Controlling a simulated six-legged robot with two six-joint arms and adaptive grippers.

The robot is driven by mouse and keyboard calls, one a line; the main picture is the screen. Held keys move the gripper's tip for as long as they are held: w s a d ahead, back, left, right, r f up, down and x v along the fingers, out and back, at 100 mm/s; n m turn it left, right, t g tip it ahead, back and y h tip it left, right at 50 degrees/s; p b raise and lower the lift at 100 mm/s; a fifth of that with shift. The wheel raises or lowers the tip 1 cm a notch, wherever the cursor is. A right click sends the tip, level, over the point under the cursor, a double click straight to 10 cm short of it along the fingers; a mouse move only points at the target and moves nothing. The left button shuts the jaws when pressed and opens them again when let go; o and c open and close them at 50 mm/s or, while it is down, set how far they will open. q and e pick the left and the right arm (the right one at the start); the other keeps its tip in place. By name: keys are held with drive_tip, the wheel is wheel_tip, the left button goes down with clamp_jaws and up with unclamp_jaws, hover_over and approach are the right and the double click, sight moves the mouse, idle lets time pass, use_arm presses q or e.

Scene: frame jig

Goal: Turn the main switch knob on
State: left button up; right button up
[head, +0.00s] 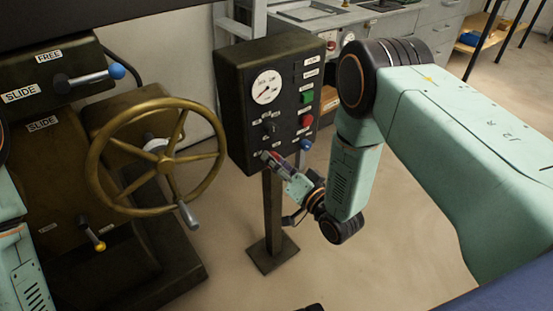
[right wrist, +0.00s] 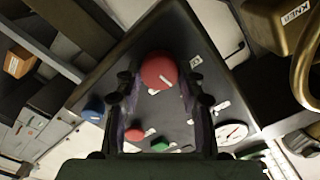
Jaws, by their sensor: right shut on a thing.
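The main switch knob (right wrist: 158,70) is a round red knob near one corner of the control box in the right wrist view. In the head view it sits low on the front of the dark control box (head: 241,110) and is mostly hidden by my right gripper. My right gripper (head: 272,157) reaches it from the lower right. In the right wrist view the two fingers (right wrist: 158,100) stand on either side of the knob, shut on it.
The box carries a gauge (head: 266,87), a black knob (head: 269,126), a green button (head: 307,97), a red button (head: 307,120) and a blue knob (head: 306,145). A brass handwheel (head: 95,150) stands close on the left. Floor right of the post is clear.

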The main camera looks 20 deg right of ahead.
drive_tip(key=m+p, duration=0.1)
drive_tip(key=m, duration=0.3)
drive_tip(key=shift+m, duration=0.4)
drive_tip(key=m, duration=0.4)
drive_tip(key=shift+d+f+m+p, duration=0.1)
drive_tip(key=shift+f+m+p, duration=0.1)
drive_tip(key=shift+m+p, duration=0.1)
drive_tip(key=o, duration=1.1)
drive_tip(key=shift+o, duration=0.2)
drive_tip(key=v, duration=1.2)
drive_tip(key=shift+r, duration=0.1)
